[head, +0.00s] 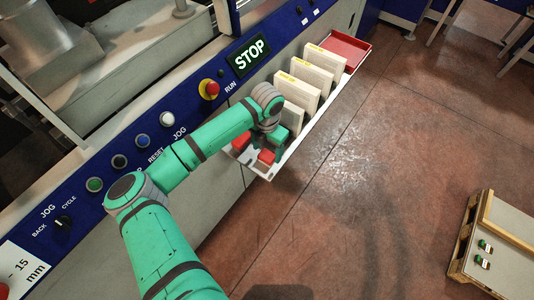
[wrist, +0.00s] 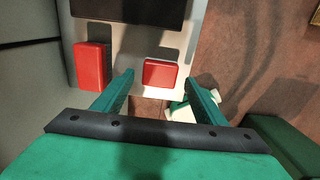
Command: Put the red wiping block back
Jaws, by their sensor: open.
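Two red blocks lie at the near end of a long pale tray (head: 318,125) on the machine's front. In the wrist view, one smaller red block (wrist: 160,73) is ahead, between the lines of my fingers. A taller red block (wrist: 90,66) stands to the left, outside the left finger. In the head view, they show as red patches (head: 241,141) and (head: 266,156) beside my gripper (head: 268,142), partly hidden by it. I cannot tell which is the wiping block. My gripper (wrist: 161,80) is open and empty, over the tray's near end.
A pallet (head: 500,245) stands on the open floor at right.

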